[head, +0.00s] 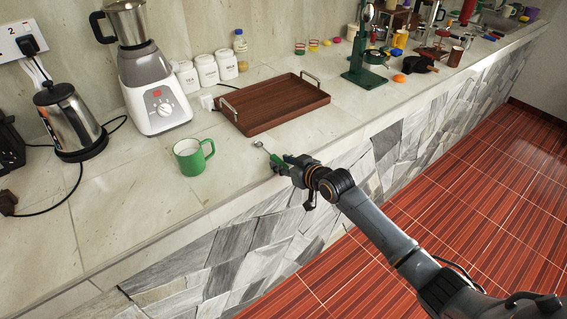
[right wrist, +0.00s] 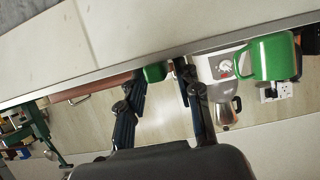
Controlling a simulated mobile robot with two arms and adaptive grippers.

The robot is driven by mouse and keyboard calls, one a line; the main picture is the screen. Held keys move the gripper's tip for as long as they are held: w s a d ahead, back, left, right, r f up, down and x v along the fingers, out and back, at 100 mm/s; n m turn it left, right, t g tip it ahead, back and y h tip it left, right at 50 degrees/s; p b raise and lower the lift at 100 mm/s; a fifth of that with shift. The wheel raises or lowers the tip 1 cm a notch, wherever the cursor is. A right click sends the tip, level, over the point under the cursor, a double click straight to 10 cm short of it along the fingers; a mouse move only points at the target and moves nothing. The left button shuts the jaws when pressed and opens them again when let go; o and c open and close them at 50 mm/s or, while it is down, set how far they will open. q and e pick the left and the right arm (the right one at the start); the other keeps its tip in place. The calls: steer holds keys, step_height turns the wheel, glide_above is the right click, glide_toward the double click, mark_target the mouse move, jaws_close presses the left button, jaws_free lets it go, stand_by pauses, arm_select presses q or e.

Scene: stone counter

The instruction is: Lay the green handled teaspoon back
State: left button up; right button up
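The green handled teaspoon (head: 272,155) is at the front edge of the stone counter, its small metal bowl pointing up and left toward the mug. My right gripper (head: 283,163) is at its handle, with a finger on each side. In the right wrist view the green handle (right wrist: 155,72) shows between the fingertips of the right gripper (right wrist: 161,72), which look closed on it. The bowl is hidden there. I cannot tell whether the spoon touches the counter. My left gripper is not in view.
A blender (head: 155,90), a kettle (head: 70,120) and white canisters (head: 207,70) stand farther back. Counter between mug and tray is clear.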

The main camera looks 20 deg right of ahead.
stand_by(0.3)
steer(key=v, duration=1.2)
steer(key=s+d+f+m+g+h, duration=0.1)
steer(key=s+d+f, duration=0.15)
steer(key=f, duration=0.65)
steer(key=s+d+f+m+g+h, duration=0.1)
steer(key=d+f+h, duration=0.15)
steer(key=f, duration=0.75)
steer(key=s+d+f+g, duration=0.1)
steer(key=s+f+g, duration=0.1)
steer(key=s+f, duration=0.45)
steer(key=s+d+f+g, duration=0.1)
steer(key=s+f, duration=0.2)
steer(key=f, duration=0.6)
steer(key=s+a+f+g, duration=0.2)
steer(key=s+f, duration=0.4)
steer(key=s, duration=0.6)
steer(key=s+a+f+g, duration=0.2)
steer(key=s+f, duration=0.5)
steer(key=s, duration=0.5)
steer(key=s+a+f+g, duration=0.2)
steer(key=s+f, duration=0.4)
steer(key=s, duration=0.6)
steer(key=shift+a+f+g+h, duration=0.3)
steer(key=shift+a+h, duration=0.15)
steer(key=shift+a, duration=0.2)
steer(key=shift+s, duration=0.1)
